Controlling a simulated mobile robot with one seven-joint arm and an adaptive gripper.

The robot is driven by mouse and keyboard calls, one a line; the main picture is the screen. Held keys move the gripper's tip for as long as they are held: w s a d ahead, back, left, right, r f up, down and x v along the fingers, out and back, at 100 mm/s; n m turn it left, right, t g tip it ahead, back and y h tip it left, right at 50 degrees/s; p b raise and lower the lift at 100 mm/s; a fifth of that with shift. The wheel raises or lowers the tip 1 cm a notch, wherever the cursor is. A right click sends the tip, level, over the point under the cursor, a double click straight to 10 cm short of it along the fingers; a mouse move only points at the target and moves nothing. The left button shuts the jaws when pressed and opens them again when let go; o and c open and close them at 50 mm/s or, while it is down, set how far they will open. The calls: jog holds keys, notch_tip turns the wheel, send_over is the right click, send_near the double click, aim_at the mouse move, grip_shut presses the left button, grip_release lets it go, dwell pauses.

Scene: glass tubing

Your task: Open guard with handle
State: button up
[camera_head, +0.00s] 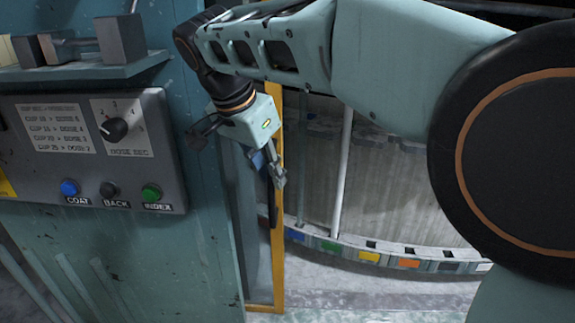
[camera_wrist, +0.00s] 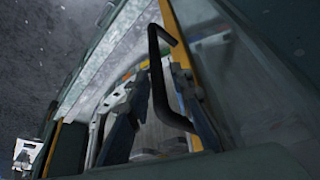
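The guard has a yellow frame (camera_head: 279,240) and stands beside the teal machine cabinet. Its frame (camera_wrist: 177,32) and a see-through panel (camera_wrist: 250,75) show in the wrist view. The black handle (camera_wrist: 158,85) is a bent bar along the yellow frame. My gripper (camera_head: 276,180) is at the guard's edge, pointing down and right in the head view. In the wrist view my gripper (camera_wrist: 162,75) has its fingers apart, with the handle bar between them as seen from here. I cannot tell whether either finger touches it. The handle is mostly hidden in the head view.
A control panel (camera_head: 60,150) with a dial (camera_head: 114,129) and buttons is on the cabinet at left. Behind the guard is a round machine base with coloured blocks (camera_head: 370,256). Pale floor (camera_head: 350,300) lies in front.

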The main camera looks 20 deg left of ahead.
jog(key=shift+o, duration=0.6)
jog(key=shift+r, duration=0.1)
jog(key=v, duration=1.1)
jog(key=shift+s+r, duration=0.2)
jog(key=shift+r, duration=0.15)
jog(key=shift+a, duration=0.1)
